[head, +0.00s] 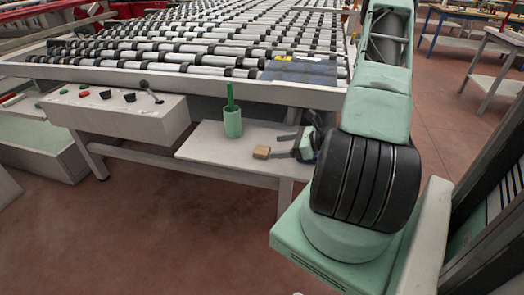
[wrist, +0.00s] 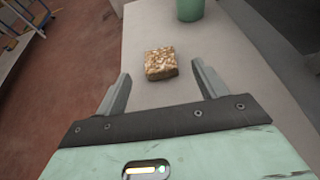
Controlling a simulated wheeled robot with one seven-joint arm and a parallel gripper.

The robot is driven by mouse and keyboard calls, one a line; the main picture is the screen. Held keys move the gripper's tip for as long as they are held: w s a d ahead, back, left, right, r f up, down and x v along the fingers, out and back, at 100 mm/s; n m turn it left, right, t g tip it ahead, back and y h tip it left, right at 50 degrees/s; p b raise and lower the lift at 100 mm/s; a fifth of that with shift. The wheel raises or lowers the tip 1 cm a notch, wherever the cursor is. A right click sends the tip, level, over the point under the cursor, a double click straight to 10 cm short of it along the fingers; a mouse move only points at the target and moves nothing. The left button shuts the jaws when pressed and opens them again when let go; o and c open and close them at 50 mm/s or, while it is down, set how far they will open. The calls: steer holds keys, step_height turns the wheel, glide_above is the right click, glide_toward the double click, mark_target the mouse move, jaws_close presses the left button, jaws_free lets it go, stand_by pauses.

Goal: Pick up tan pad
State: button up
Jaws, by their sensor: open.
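The tan pad (head: 261,152) is a small block lying on the pale shelf (head: 205,148) below the roller table. In the wrist view the pad (wrist: 160,63) has a mottled tan and white top and lies just beyond my fingertips, roughly centred between them. My gripper (head: 286,145) is open and empty, low over the shelf and to the right of the pad in the head view. Its two fingers also show apart in the wrist view (wrist: 160,82). The pad is not between the fingers, and I see no contact.
A green cup (head: 232,122) with a green stick in it stands on the shelf behind the pad; the cup (wrist: 189,10) also shows in the wrist view. A control box (head: 115,112) with buttons is at the left. The roller table (head: 190,55) overhangs behind.

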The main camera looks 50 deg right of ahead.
mark_target(258, 149)
steer(key=p+x, duration=0.1)
steer(key=x, duration=0.6)
steer(key=shift+w+a+r+p, duration=0.1)
steer(key=shift+w+a+p, duration=0.1)
steer(key=shift+p, duration=0.1)
steer(key=shift+c, duration=0.3)
steer(key=shift+s, duration=0.1)
steer(key=c, duration=1)
